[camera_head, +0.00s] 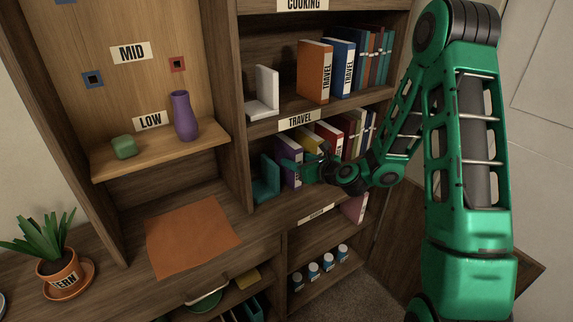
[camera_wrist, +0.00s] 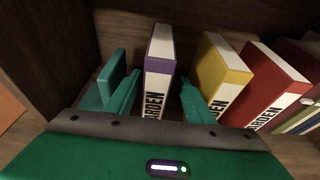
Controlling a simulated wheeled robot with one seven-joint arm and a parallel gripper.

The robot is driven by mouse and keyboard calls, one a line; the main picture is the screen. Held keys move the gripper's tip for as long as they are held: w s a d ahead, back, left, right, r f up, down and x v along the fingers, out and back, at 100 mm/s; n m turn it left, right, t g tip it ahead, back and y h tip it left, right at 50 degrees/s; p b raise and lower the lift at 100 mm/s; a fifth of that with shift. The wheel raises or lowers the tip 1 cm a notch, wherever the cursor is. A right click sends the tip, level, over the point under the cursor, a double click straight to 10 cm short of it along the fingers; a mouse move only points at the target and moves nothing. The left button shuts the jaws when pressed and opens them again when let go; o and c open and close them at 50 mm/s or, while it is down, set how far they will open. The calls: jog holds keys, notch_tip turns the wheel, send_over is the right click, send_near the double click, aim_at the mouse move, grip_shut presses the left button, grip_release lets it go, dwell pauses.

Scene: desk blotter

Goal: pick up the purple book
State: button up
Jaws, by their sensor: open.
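The purple book (camera_head: 289,152) stands upright on the shelf under the TRAVEL label, just right of a teal bookend (camera_head: 264,183). In the wrist view the purple book (camera_wrist: 158,75) has a white label reading ARDEN, its first letter hidden. My gripper (camera_head: 297,165) reaches in from the right at this shelf. In the wrist view my gripper (camera_wrist: 158,92) is open, with one green finger on each side of the book's spine. I cannot tell whether either finger touches the book. The lower end of the spine is hidden by my gripper.
A yellow book (camera_wrist: 222,72) leans close to the right finger, with a red book (camera_wrist: 265,85) beyond it. The teal bookend (camera_wrist: 112,75) is close by the left finger.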

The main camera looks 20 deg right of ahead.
jog(key=x, duration=0.3)
jog(key=shift+w+a+f, duration=0.15)
jog(key=shift+a, duration=0.25)
jog(key=shift+w+a+f, duration=0.1)
jog(key=shift+w+f, duration=0.05)
jog(key=shift+w, duration=0.4)
jog(key=c, duration=1.2)
grip_shut()
